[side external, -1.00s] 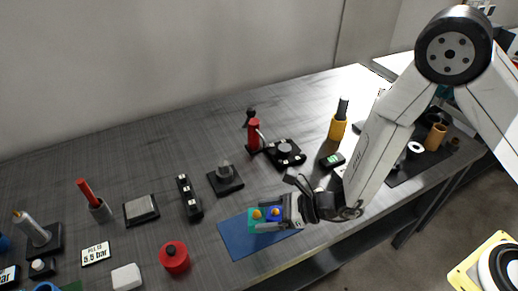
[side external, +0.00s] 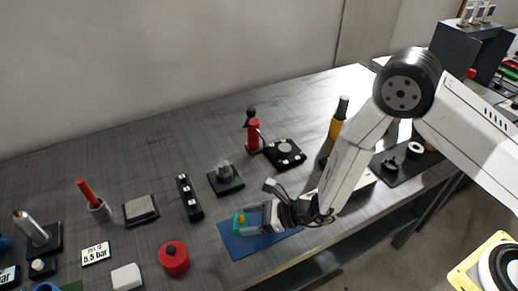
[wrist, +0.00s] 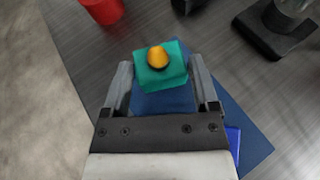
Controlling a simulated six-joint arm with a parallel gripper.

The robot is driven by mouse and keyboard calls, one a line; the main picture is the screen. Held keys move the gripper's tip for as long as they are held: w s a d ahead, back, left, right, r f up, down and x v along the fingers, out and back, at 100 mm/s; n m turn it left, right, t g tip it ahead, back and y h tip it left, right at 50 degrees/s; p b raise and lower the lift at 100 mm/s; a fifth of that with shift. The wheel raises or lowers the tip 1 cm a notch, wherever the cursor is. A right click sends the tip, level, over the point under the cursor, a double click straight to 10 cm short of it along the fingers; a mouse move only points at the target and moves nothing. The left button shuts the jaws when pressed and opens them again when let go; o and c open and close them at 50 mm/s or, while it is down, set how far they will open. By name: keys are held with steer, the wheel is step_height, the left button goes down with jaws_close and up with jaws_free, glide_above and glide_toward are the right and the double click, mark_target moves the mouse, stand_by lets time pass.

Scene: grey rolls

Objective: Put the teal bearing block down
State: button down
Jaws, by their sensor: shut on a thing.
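The teal bearing block (side external: 240,219), with an orange-yellow dome on top, is upright at the left end of the blue mat (side external: 234,247). My gripper (side external: 246,221) reaches in from the right and is shut on the teal block. In the wrist view the teal block (wrist: 160,80) sits between the two fingertips, with the mat (wrist: 255,140) behind and below it. I cannot tell whether its underside touches the mat. A brighter blue block (wrist: 233,139) shows partly beside my gripper in the wrist view; my gripper hides it in the side view.
A red round canister (side external: 174,259) stands left of the mat. A dark block with a grey knob (side external: 225,179) is behind it, and a black strip (side external: 189,197) is back left. A white block (side external: 127,277) lies front left. The table's front edge is close to the mat.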

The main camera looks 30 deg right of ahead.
steer(key=shift+f, duration=1.3)
steer(key=shift+f, duration=0.1)
jaws_free()
steer(key=shift+v, duration=6.15)
steer(key=shift+a, duration=0.15)
